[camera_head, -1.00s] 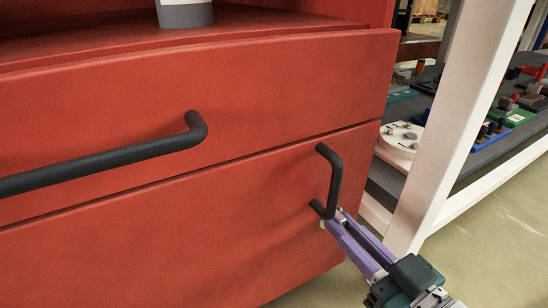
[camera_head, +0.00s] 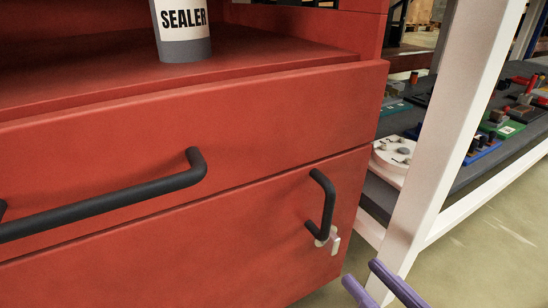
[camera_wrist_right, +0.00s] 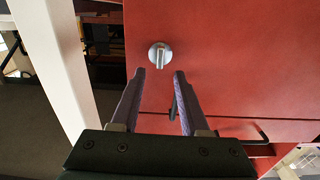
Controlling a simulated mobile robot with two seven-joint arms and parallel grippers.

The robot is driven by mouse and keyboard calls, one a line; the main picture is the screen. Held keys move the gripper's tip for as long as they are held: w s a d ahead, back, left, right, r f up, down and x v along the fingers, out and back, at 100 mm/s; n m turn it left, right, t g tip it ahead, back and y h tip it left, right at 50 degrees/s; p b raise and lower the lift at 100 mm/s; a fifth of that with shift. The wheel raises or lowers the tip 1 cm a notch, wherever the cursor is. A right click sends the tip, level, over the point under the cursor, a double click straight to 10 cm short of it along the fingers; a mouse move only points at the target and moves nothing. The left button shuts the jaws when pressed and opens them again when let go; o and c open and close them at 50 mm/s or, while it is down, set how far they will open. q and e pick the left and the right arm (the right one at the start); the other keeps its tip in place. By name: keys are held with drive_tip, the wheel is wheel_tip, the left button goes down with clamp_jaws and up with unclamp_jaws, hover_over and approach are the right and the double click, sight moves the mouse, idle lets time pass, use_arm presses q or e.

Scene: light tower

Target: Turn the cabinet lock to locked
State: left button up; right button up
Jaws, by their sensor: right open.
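The cabinet lock (camera_head: 328,240) is a small pale metal knob on the red lower door, beside the lower end of a short black handle (camera_head: 323,205). In the right wrist view the lock (camera_wrist_right: 160,55) is a round silver disc with a raised bar, standing roughly upright in that picture. My right gripper (camera_head: 361,272) has purple fingers, open and empty, below and right of the lock and apart from it. In the wrist view the fingertips (camera_wrist_right: 160,74) are spread just short of the knob, which lies ahead between them. My left gripper is not in view.
A long black drawer handle (camera_head: 110,203) sticks out left of the lock. A can labelled SEALER (camera_head: 182,30) stands on the cabinet shelf. A white post (camera_head: 445,140) rises close to the right, with a grey bench (camera_head: 470,173) of small parts beyond it.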

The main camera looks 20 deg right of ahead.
drive_tip(key=s, duration=0.3)
drive_tip(key=shift+s+d, duration=0.15)
drive_tip(key=shift+s, duration=0.1)
drive_tip(key=w+a+r+g+p, duration=0.2)
drive_tip(key=a+r+g+p, duration=0.15)
drive_tip(key=r+p, duration=1.6)
drive_tip(key=w+a+r+g+p, duration=0.2)
drive_tip(key=r+g+p, duration=0.2)
drive_tip(key=r+p, duration=1.5)
drive_tip(key=s+r+g+p, duration=0.2)
drive_tip(key=s+r+p, duration=0.1)
drive_tip(key=r+p, duration=1.1)
drive_tip(key=s+d+r+n+g+h+p, duration=0.1)
drive_tip(key=s+r+g+p, duration=0.25)
drive_tip(key=r+p, duration=0.95)
drive_tip(key=s+r+g+p, duration=0.1)
drive_tip(key=s+r+p, duration=0.3)
drive_tip(key=r+p, duration=1)
wheel_tip(320, 180, up, 37)
drive_tip(key=p, duration=3.1)
drive_tip(key=shift+w, duration=0.2)
